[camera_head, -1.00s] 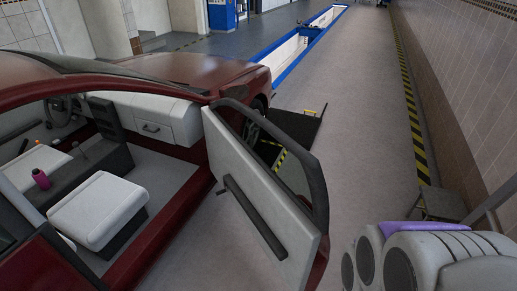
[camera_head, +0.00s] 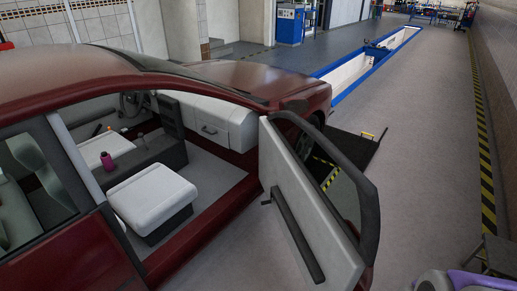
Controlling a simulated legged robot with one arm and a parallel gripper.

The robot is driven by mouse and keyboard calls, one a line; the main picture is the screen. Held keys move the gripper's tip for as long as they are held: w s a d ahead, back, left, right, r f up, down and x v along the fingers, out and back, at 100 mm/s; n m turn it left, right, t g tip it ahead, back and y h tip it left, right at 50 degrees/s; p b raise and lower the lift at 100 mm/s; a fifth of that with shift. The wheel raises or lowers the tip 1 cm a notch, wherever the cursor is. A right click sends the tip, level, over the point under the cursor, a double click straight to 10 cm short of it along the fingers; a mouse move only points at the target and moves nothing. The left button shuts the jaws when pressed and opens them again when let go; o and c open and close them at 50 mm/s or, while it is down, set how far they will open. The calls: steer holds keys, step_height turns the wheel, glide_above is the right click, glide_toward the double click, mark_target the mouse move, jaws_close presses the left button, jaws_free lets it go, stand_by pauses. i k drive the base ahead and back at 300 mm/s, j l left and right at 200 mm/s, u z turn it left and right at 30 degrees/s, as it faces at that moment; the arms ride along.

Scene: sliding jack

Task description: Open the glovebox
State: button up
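The glovebox (camera_head: 209,130) is in the pale dashboard (camera_head: 232,118) of a dark red car, left of centre in the head view. Its dark handle shows on the front face, and the glovebox looks shut. The car's front door (camera_head: 302,205) on this side stands wide open, to the right of the glovebox. Part of my arm shows at the lower right corner, outside the car and well away from the glovebox. My gripper is not in view.
A white seat (camera_head: 152,194) stands inside the doorway. A dark ramp (camera_head: 352,150) lies beyond the door, and a small stool (camera_head: 497,253) stands at the right.

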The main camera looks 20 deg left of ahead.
mark_target(218, 135)
steer(key=i+j+u, duration=0.1)
steer(key=u, duration=0.25)
steer(key=i+j+u, duration=0.1)
steer(key=u, duration=0.2)
steer(key=i+u, duration=0.2)
steer(key=u, duration=0.15)
steer(key=i+u, duration=0.15)
steer(key=i, duration=0.45)
steer(key=i+u, duration=0.15)
steer(key=i, duration=0.45)
steer(key=i+l+u, duration=0.15)
steer(key=i, duration=0.4)
steer(key=i+l+u, duration=0.15)
steer(key=i, duration=0.45)
steer(key=l, duration=0.1)
